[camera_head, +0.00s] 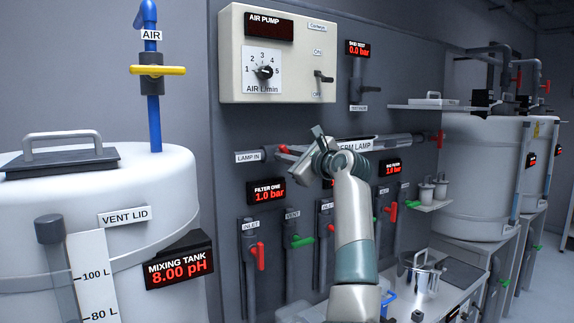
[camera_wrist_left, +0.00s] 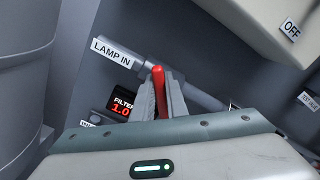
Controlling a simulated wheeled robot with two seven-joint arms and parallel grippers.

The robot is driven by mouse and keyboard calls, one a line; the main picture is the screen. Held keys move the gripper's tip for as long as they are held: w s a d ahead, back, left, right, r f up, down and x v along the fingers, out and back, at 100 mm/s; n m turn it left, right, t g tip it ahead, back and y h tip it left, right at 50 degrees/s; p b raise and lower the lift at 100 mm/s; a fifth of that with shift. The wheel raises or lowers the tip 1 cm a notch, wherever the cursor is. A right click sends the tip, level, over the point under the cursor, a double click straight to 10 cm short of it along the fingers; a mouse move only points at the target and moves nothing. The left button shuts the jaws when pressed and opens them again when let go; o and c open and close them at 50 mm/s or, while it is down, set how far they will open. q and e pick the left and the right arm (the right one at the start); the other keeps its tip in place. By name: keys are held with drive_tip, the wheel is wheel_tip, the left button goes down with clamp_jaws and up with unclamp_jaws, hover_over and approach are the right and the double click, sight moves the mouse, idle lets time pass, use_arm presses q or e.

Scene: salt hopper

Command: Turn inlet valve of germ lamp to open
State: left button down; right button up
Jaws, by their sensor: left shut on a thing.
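The germ lamp (camera_head: 395,141) is a horizontal grey tube on the dark panel, partly hidden behind my left arm. Its inlet pipe carries a LAMP IN label (camera_head: 248,156), which also shows in the left wrist view (camera_wrist_left: 112,53). The inlet valve's red handle (camera_wrist_left: 158,78) sits between the two fingers of my left gripper (camera_wrist_left: 161,98), which is shut on it. In the head view my left gripper (camera_head: 300,148) is at the pipe just right of the label, with a bit of the red handle (camera_head: 283,148) showing. My right gripper is not in view.
An air pump box (camera_head: 278,55) hangs above the gripper. Below are a FILTER ONE display (camera_head: 267,191) reading 1.0 bar, a red valve handle (camera_head: 258,256) and a green one (camera_head: 302,241). A white mixing tank (camera_head: 150,240) stands at the left. A shelf (camera_head: 432,107) juts out at the right.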

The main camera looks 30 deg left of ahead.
use_arm(q)
drive_tip(key=shift+f+n+b, duration=0.2)
drive_tip(key=shift+n+b, duration=0.3)
drive_tip(key=shift+b, duration=0.1)
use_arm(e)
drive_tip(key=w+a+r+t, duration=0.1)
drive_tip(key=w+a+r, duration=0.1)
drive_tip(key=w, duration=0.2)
use_arm(q)
drive_tip(key=n+b, duration=0.3)
drive_tip(key=n, duration=0.1)
drive_tip(key=n+b, duration=0.1)
drive_tip(key=b, duration=0.1)
drive_tip(key=shift+s+f+n+b, duration=0.2)
drive_tip(key=shift+f+n+b, duration=0.1)
drive_tip(key=shift+n+b, duration=0.6)
drive_tip(key=shift+n, duration=1.2)
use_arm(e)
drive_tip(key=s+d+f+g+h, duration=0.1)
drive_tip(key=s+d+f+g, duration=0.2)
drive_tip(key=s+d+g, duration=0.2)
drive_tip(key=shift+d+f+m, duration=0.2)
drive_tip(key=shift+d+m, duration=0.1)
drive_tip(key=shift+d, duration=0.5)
use_arm(q)
drive_tip(key=shift+a, duration=0.1)
drive_tip(key=c, duration=1.8)
unclamp_jaws()
drive_tip(key=shift+o, duration=0.2)
